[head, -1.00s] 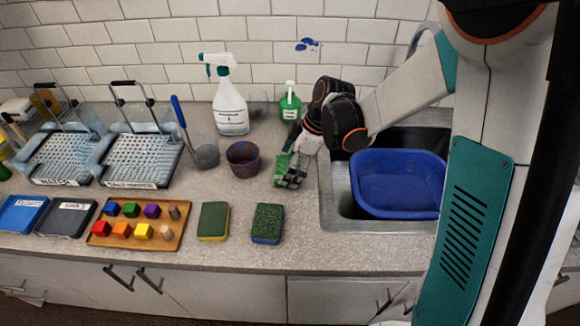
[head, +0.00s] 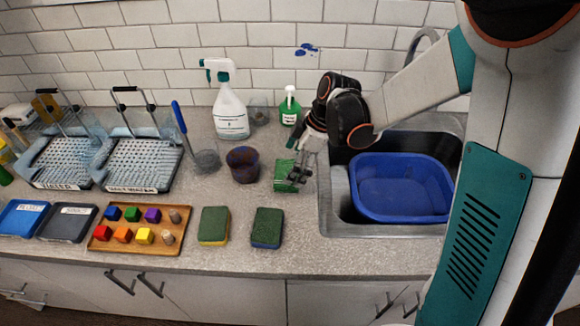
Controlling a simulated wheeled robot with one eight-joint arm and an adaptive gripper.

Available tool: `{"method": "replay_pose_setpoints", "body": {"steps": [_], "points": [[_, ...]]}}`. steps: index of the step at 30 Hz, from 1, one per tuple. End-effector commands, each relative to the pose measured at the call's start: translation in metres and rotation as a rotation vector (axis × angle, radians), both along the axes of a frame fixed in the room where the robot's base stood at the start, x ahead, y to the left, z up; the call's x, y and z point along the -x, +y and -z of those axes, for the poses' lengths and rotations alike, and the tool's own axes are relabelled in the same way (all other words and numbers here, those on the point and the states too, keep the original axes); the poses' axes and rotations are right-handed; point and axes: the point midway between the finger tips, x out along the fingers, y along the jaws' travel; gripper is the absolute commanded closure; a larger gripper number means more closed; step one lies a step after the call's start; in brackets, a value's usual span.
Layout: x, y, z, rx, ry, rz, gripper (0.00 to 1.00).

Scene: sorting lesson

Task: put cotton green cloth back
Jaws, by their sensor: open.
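The green cloth (head: 283,174) lies on the counter left of the sink, a small folded-looking green patch. My gripper (head: 297,180) is open and hangs over its right side, fingers pointing down. The fingers cover part of the cloth's right edge. I cannot tell whether the fingertips touch the cloth.
A blue basin (head: 400,186) sits in the sink on the right. A dark cup (head: 242,165), a spray bottle (head: 229,110) and a green bottle (head: 290,108) stand nearby. Two sponges (head: 214,226) (head: 267,228) and a wooden tray of coloured blocks (head: 122,247) lie in front.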

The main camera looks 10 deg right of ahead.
Motion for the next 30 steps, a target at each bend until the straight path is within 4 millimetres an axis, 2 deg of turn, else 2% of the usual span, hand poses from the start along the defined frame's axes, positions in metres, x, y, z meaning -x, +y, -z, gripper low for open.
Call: {"method": "replay_pose_setpoints", "body": {"steps": [1, 3, 9, 13, 20, 23, 30], "points": [[0.001, -0.005, -0.014, 0.000, -0.001, 0.001, 0.00], [0.002, -0.011, -0.028, 0.000, 0.000, 0.002, 0.00], [0.005, -0.025, -0.063, 0.000, 0.000, 0.001, 0.00], [0.006, -0.031, -0.078, 0.000, 0.000, 0.001, 0.00], [0.011, -0.036, -0.092, 0.006, 0.000, 0.029, 0.00], [0.020, -0.039, -0.102, 0.020, 0.001, 0.099, 0.00], [0.055, -0.049, -0.135, 0.054, -0.011, 0.377, 0.00]]}}
